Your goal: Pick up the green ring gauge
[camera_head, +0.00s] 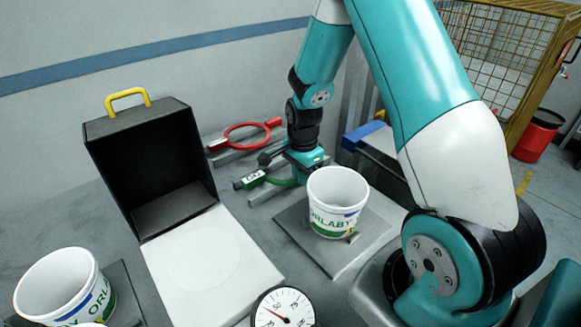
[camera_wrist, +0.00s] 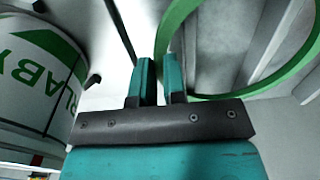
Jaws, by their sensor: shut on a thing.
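The green ring gauge (camera_head: 283,182) lies low behind the white bucket in the head view, with a green tag-like handle at its left end and part of its ring hidden by the bucket and my gripper. In the wrist view the green ring (camera_wrist: 291,82) fills the upper right, and its rim passes at the fingertips. My gripper (camera_head: 305,172) points down at the ring behind the bucket. In the wrist view its two teal fingers (camera_wrist: 160,78) are close together, shut on the ring's rim.
A red ring gauge (camera_head: 247,135) lies behind on grey rails. A white bucket (camera_head: 337,203) on a grey plate (camera_head: 352,258) stands close in front of my gripper. An open black case (camera_head: 150,165), another bucket (camera_head: 62,290) and a dial gauge (camera_head: 283,309) are to the left and front.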

